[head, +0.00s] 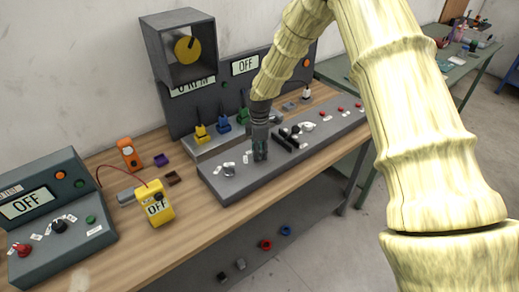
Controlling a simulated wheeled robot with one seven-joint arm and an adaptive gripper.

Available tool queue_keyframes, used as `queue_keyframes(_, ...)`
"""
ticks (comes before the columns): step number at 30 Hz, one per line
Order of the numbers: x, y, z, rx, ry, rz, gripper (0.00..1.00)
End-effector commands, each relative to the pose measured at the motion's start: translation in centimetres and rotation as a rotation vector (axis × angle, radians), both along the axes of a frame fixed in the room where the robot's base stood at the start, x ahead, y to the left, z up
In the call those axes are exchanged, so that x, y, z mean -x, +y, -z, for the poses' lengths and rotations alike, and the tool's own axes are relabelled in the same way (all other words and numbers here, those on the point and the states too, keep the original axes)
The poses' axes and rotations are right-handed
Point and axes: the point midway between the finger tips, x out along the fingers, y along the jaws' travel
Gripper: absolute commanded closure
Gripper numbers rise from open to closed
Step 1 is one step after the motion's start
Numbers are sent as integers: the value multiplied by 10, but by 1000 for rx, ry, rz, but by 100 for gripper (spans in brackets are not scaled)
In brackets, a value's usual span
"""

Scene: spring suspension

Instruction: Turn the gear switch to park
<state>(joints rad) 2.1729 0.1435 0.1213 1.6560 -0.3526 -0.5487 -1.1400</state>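A long grey control panel (215,187) lies along the front of the workbench. A grey rotary knob (229,169) with small white labels around it sits near its left end. The labels are too small to read, so I cannot tell for sure that this is the gear switch or where it points. My gripper (260,157) points down just above the panel, to the right of that knob and apart from it. Its fingers look close together, but their gap is too small to judge. My gripper hides a small part of the panel behind it.
Black levers (290,138) stand right of my gripper. Behind are yellow (201,134), blue and green blocks and a box with a yellow dial (187,50). A yellow meter (154,204) and a grey console (57,256) with its own labelled knob (59,226) are at left.

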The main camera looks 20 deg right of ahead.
Motion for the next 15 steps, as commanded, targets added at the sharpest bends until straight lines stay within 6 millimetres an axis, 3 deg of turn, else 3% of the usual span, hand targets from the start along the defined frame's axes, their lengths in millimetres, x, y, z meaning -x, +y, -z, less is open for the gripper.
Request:
queue_keyframes(7, 0, 0, 1, 0, 0, 0, 64)
queue_keyframes(13, 0, 0, 0, 0, 0, 0, 100)
queue_keyframes(15, 0, 0, 0, 0, 0, 0, 100)
